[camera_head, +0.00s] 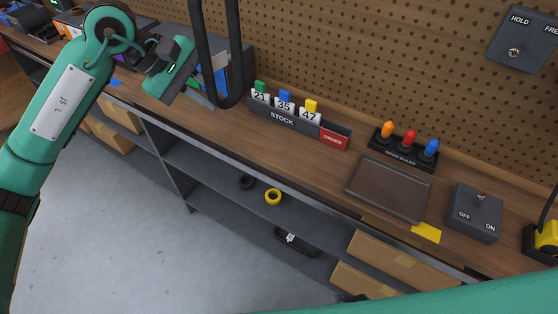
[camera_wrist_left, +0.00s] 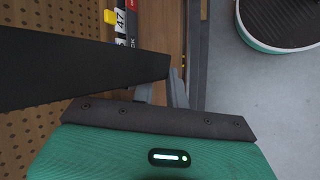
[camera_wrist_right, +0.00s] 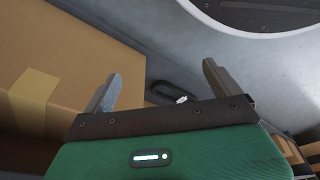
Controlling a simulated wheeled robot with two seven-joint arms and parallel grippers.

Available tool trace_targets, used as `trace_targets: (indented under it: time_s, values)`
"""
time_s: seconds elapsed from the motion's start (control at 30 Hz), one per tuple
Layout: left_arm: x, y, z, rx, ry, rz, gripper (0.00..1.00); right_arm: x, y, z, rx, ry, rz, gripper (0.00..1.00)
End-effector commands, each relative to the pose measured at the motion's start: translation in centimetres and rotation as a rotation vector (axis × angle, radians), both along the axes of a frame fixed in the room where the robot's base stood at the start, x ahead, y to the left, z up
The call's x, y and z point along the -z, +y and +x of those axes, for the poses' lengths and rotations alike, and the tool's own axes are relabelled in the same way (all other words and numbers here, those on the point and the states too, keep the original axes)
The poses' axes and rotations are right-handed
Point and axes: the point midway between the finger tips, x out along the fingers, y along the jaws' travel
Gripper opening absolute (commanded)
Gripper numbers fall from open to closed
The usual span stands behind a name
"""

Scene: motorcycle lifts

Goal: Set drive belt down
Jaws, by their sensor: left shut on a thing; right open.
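The drive belt (camera_head: 241,60) is a long black loop, held up above the wooden bench in front of the pegboard; its top leaves the head view. My left gripper (camera_head: 204,92) is shut on it near the loop's lower part. In the left wrist view the belt (camera_wrist_left: 80,70) is a broad black band reaching the fingers (camera_wrist_left: 165,88). My right gripper (camera_wrist_right: 160,85) is open, with nothing between its fingers, low by a cardboard box.
On the bench (camera_head: 215,125) stand a STOCK holder (camera_head: 283,119) with numbered tags, a rack of coloured knobs (camera_head: 403,150), a brown tray (camera_head: 388,190) and an OFF/ON switch box (camera_head: 475,213). Shelves below hold a yellow ring (camera_head: 273,196), a tagged black item (camera_head: 297,240) and cardboard boxes (camera_head: 400,262).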

Motion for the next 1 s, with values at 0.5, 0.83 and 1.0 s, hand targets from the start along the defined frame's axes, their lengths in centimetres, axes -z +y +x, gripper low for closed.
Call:
trace_targets:
  time_s: [0.5,0.83,1.0]
  values:
    - [-2.3,-7.9,-1.6,-0.38,-0.013,-0.004,0.0,-10.7,0.9,3.8,0.014,-0.08,0.024,0.94]
    - [-3.6,-10.7,-3.1,-0.543,-0.008,-0.003,0.0,-16.2,0.7,2.9,0.018,-0.105,0.032,0.94]
    - [-2.6,-11.0,-3.3,-0.564,-0.004,-0.002,0.0,-17.0,0.7,2.7,0.018,-0.11,0.033,0.94]
